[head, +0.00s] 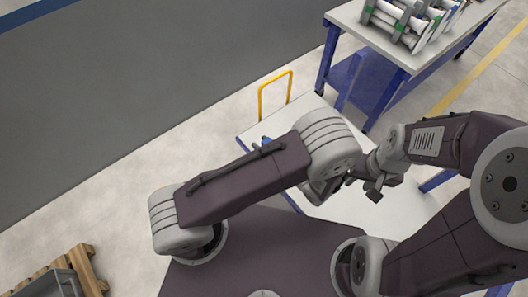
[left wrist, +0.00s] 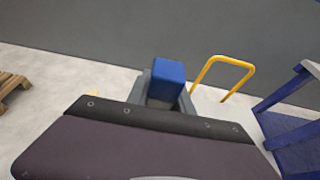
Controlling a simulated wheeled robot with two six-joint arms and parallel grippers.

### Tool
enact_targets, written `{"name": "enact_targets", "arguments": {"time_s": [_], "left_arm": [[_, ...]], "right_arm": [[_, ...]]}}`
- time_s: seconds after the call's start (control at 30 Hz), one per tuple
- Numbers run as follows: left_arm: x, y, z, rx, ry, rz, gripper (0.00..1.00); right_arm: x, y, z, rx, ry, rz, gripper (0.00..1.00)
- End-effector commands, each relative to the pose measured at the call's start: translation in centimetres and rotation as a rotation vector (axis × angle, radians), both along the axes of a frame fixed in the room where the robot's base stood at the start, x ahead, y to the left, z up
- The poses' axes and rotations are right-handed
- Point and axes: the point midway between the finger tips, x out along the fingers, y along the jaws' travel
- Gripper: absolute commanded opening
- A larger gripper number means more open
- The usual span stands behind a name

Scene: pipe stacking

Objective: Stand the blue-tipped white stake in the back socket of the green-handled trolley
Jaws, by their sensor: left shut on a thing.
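The blue tip (left wrist: 168,78) of a stake stands between the grey fingers of my left gripper (left wrist: 164,100) in the left wrist view. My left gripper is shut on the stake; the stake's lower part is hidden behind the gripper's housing. In the head view my left arm hides that gripper, and a small blue patch (head: 266,140) shows beside the arm; I cannot tell if it is the tip. My right gripper (head: 374,190) is over the white surface; its jaws are too unclear to judge. No green-handled trolley or socket is in sight.
A yellow-handled (head: 275,88) trolley with a white deck (head: 255,130) stands ahead, its handle also in the left wrist view (left wrist: 225,62). A white-topped table (head: 405,52) with blue legs carries a rack (head: 405,22) at the upper right. A wooden pallet (head: 85,268) lies lower left.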

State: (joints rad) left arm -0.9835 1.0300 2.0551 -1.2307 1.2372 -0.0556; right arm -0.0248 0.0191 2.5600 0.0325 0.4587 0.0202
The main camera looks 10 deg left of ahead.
Motion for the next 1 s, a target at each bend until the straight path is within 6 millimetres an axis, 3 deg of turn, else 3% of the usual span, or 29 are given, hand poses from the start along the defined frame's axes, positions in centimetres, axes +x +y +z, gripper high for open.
{"name": "enact_targets", "arguments": {"time_s": [0.03,0.2,0.47,1.0], "left_arm": [[0.0,0.0,1.7,-0.001,-0.002,0.0,0.0],[0.0,0.0,4.6,-0.001,-0.002,0.0,0.0],[0.0,0.0,5.7,0.003,-0.001,0.0,0.0],[0.0,0.0,11.0,0.003,-0.001,0.0,0.0]], "right_arm": [[0.0,0.0,0.7,0.0,0.0,0.0,0.36],[0.0,0.0,1.4,0.0,0.0,0.0,0.36],[0.0,0.0,1.7,0.0,0.0,0.0,0.36],[0.0,0.0,6.8,0.0,0.0,0.0,0.36]]}}
